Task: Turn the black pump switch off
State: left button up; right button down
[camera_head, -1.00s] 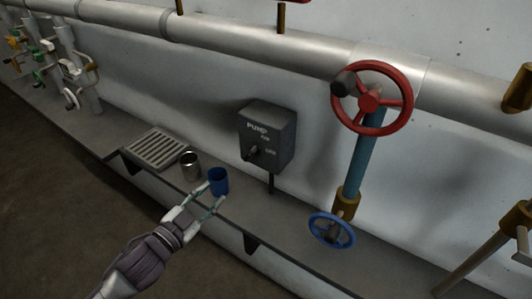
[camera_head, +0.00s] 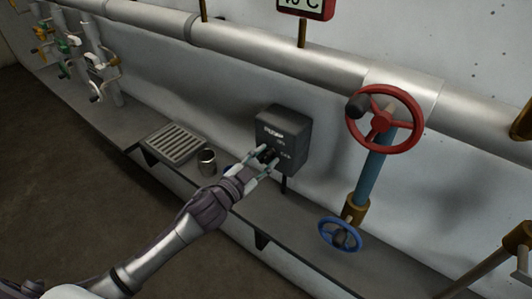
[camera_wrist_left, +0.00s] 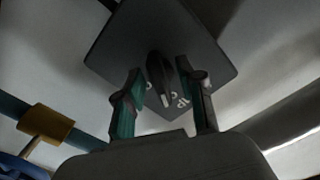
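The grey pump box (camera_head: 296,135) is on a short post by the wall, with white lettering on its front. It fills the upper middle of the left wrist view (camera_wrist_left: 205,50). Its black switch (camera_wrist_left: 158,75) is a small lever knob with a pale mark at one end; it also shows in the head view (camera_head: 268,154). My left gripper (camera_head: 262,160) is at the box front. In the left wrist view its two fingers (camera_wrist_left: 161,75) are apart, one on each side of the switch, with gaps visible. Contact cannot be told. My right gripper is not in view.
A metal cup (camera_head: 207,163) and a slatted tray (camera_head: 174,143) are on the ledge left of the box. A red handwheel (camera_head: 414,105) and a blue handwheel (camera_head: 325,233) are to its right. A large pipe (camera_head: 270,53) runs above.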

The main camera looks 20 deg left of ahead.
pick_arm(q)
jog(key=shift+w+d, duration=0.15)
jog(key=shift+w, duration=0.2)
grip_shut()
jog(key=shift+m, duration=0.3)
jog(key=m, duration=1)
jog(key=shift+m, duration=0.6)
